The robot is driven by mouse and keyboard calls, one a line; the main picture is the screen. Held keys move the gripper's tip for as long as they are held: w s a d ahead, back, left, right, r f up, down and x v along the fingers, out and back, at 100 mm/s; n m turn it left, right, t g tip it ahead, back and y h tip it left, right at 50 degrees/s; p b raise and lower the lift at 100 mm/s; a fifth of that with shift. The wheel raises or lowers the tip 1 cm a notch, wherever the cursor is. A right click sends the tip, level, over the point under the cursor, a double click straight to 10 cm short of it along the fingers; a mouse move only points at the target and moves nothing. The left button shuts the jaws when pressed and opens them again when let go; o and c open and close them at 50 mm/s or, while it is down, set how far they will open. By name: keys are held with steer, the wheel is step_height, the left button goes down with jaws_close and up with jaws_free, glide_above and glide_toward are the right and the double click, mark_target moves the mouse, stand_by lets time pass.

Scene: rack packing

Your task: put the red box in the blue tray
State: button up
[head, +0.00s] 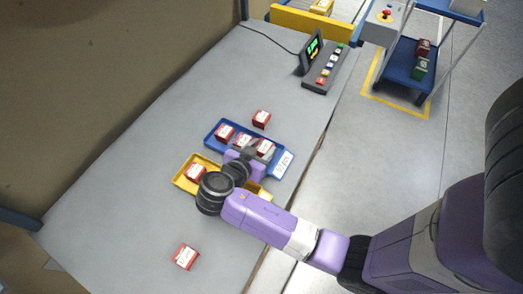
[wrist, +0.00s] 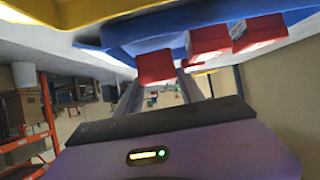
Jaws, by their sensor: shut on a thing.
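The blue tray (head: 209,140) lies on the grey table; its blue underside and rim also show in the wrist view (wrist: 125,32). My gripper (head: 256,151) is at the tray's right part, shut on a red box (head: 266,147). In the wrist view this red box (wrist: 155,67) sits between the two fingers. I cannot tell whether it touches the tray floor. Two other red boxes, one at the left (head: 224,131) and one in the middle (head: 243,140), stand in the blue tray. My wrist hides part of the tray's near side.
A yellow tray (head: 180,182) with a red box (head: 196,173) lies just in front, partly hidden by my arm. Loose red boxes lie behind the blue tray (head: 261,118) and at the front (head: 185,256). A button panel (head: 325,73) stands at the back. The table's left is clear.

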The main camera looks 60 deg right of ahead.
steer(key=shift+f, duration=1)
steer(key=shift+f, duration=0.1)
steer(key=o, duration=1.4)
steer(key=shift+o, duration=0.2)
